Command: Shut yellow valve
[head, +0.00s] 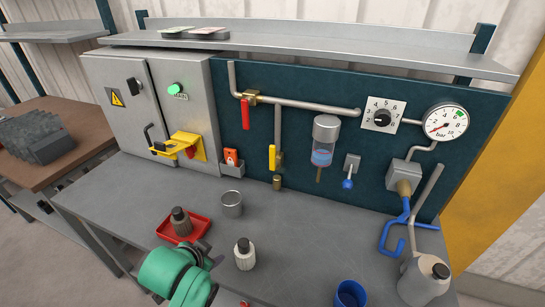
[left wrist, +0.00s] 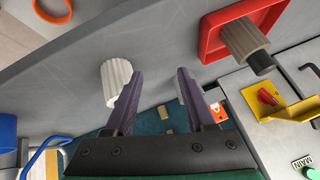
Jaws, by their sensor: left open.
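The yellow valve handle (head: 272,158) is on a vertical pipe on the dark teal back panel in the head view. The handle hangs straight down, in line with that pipe. My left gripper (head: 216,258) is low over the front of the bench, well short of the valve and not touching it. In the left wrist view its two dark fingers (left wrist: 160,95) are spread with nothing held between them. A small yellow patch (left wrist: 166,112) shows beyond the fingers; I cannot tell if it is the handle. My right gripper is not in view.
A red valve handle (head: 246,114) hangs up and left of the yellow one. A blue cup (head: 350,293) is front right.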

